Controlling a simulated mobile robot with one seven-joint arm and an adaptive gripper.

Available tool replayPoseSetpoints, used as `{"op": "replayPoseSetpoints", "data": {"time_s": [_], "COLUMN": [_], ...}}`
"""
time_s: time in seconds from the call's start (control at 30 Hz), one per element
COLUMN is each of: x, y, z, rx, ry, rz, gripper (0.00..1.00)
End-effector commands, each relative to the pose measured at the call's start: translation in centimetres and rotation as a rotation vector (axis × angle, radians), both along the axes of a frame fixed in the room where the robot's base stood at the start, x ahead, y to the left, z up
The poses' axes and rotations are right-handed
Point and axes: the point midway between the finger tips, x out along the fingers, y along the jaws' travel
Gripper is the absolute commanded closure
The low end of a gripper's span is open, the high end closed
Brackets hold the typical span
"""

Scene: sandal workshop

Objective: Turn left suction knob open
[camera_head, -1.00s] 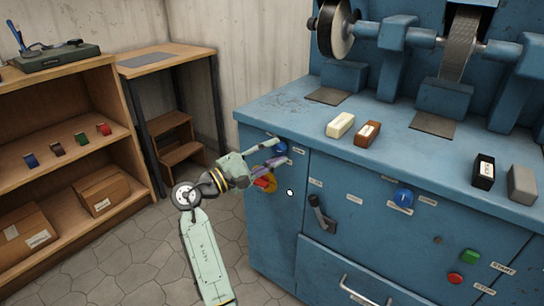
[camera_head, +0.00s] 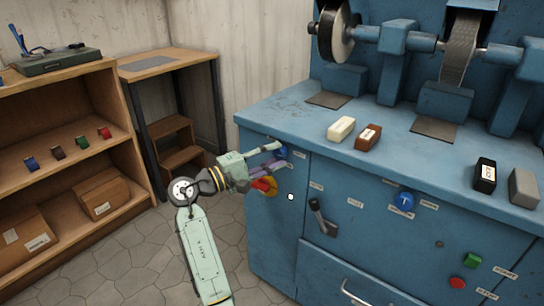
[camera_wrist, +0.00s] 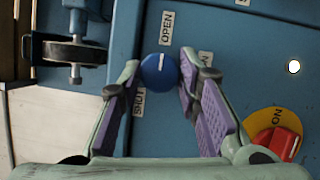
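The left suction knob (camera_wrist: 160,73) is a round blue knob with a white mark, on the front of the blue cabinet. In the wrist view its mark points roughly up, towards the OPEN label (camera_wrist: 167,28); the SHUT label (camera_wrist: 139,102) is partly covered by the left finger. My gripper (camera_wrist: 158,75) is open around the knob, one finger on each side. The right finger looks close to or touching the knob; a small gap shows at the left finger. In the head view the knob (camera_head: 282,152) is partly hidden by my gripper (camera_head: 280,156).
A red switch on a yellow disc (camera_wrist: 284,140) sits close beside my right finger. In the head view a dark lever (camera_head: 322,218) and a second blue knob (camera_head: 404,201) are further right. Wooden shelves (camera_head: 70,155) stand at left, with clear floor between.

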Motion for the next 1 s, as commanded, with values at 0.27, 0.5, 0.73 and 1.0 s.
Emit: {"op": "replayPoseSetpoints", "data": {"time_s": [0.27,0.5,0.73,1.0], "x": [0.0,0.0,-0.7,-3.7], "y": [0.0,0.0,1.3,6.1], "z": [0.0,0.0,-0.1,-0.6], "rx": [-0.001,-0.001,-0.001,-0.001], "ry": [-0.001,0.0,0.001,0.0], "rz": [0.0,0.0,0.002,0.004], "gripper": [0.51,0.49,0.49,0.49]}}
